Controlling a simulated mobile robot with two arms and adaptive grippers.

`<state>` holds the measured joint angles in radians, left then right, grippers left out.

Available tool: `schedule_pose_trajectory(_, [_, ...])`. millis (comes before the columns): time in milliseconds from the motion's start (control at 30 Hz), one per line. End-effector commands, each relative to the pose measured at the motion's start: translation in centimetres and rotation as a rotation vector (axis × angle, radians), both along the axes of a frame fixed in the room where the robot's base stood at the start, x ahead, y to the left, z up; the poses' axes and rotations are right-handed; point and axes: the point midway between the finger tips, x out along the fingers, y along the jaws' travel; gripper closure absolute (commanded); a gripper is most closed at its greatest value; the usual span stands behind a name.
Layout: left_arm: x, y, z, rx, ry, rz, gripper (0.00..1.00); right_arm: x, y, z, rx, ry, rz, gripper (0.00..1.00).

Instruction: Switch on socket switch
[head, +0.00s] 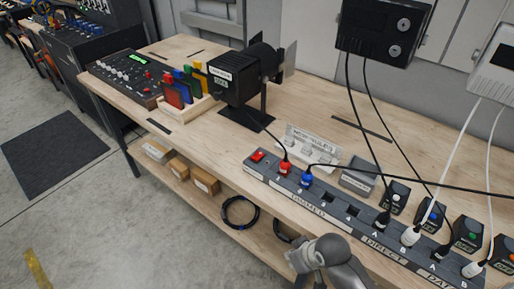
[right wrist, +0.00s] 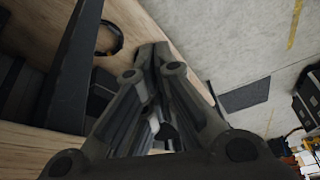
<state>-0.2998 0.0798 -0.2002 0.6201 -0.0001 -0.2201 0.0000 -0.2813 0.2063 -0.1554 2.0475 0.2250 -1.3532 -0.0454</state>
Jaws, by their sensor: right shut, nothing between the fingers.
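A long grey socket strip (head: 330,205) runs along the front of the wooden bench. A red switch (head: 258,156) sits at its left end; I cannot tell whether it is on or off. A red plug (head: 284,168) and a blue plug (head: 306,179) stand in the strip just right of the switch. My right gripper (head: 308,260) is at the bench's front edge, below and right of the switch and apart from it. In the right wrist view its fingers (right wrist: 152,52) are together and empty. My left gripper is not in view.
A black lamp (head: 237,90) and a control console (head: 122,80) stand on the bench (head: 200,135). Cables hang from a black wall box (head: 384,30) to the strip. Several small black boxes stand behind the strip at right. Cardboard boxes (head: 178,167) lie on the lower shelf.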

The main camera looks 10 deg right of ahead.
Motion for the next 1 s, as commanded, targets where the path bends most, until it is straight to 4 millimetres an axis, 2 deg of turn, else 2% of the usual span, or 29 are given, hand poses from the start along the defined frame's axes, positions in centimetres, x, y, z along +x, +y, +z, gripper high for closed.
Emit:
schedule_pose_trajectory(33, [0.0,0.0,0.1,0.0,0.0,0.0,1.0,0.0,0.2,1.9,0.003,-0.015,0.014,1.0])
schedule_pose_trajectory(67, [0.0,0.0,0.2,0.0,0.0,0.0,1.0,0.0,0.3,2.8,0.004,-0.02,0.021,1.0])
schedule_pose_trajectory(100, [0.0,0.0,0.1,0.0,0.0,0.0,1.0,1.4,0.3,3.4,0.011,-0.034,0.038,1.0])
schedule_pose_trajectory(200, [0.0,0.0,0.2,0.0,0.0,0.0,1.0,4.1,0.7,5.3,0.039,-0.065,0.084,1.0])
schedule_pose_trajectory(500, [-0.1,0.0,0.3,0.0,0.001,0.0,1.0,10.7,1.3,11.9,0.097,-0.15,0.22,1.0])
schedule_pose_trajectory(667, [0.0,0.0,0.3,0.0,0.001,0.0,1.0,15.1,0.7,15.3,0.134,-0.195,0.262,1.0])
schedule_pose_trajectory(800, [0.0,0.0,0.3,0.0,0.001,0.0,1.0,18.9,-0.1,19.4,0.17,-0.242,0.296,1.0])
schedule_pose_trajectory(1000, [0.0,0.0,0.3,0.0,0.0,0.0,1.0,22.5,-1.4,24.7,0.217,-0.297,0.323,1.0])
